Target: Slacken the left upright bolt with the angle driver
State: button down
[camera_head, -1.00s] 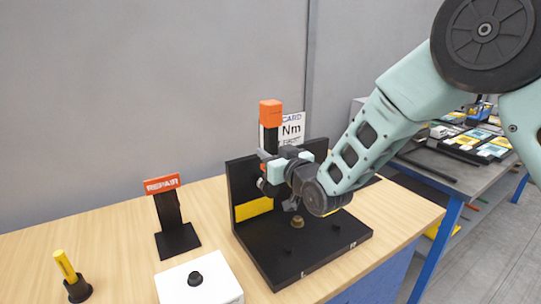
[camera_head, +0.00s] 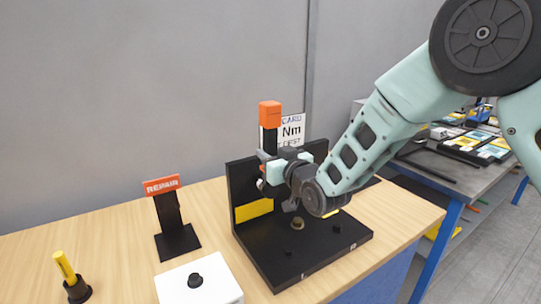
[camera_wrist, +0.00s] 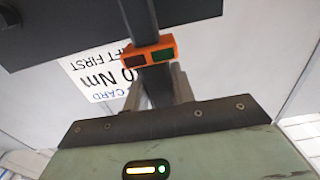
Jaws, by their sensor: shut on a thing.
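My gripper (camera_head: 268,168) is shut on the angle driver, a black tool with an orange end (camera_head: 270,114), held roughly upright in front of the black upright plate (camera_head: 243,180). In the wrist view the driver's black shaft (camera_wrist: 139,18) and orange band with dark and green windows (camera_wrist: 148,52) rise from between the fingers (camera_wrist: 160,88). A small pale round part (camera_head: 261,184) shows beside the gripper at the plate's left; I cannot tell whether it is the driver's head or a bolt. The left upright bolt is not clearly visible, and contact with it cannot be told.
A REPAIR sign (camera_head: 162,185), a white box with a black knob (camera_head: 200,285) and a yellow tool in a black holder (camera_head: 66,268) stand left. A Nm card (camera_head: 292,130) is behind.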

jog(key=shift+w+a+r, duration=0.25)
jog(key=shift+w+a, duration=0.15)
jog(key=shift+w, duration=0.2)
dwell(0.8)
jog(key=shift+r+b, duration=0.1)
jog(key=shift+b, duration=0.6)
dwell(1.2)
jog(key=shift+d+b, duration=0.1)
jog(key=shift+b, duration=0.35)
dwell(1.1)
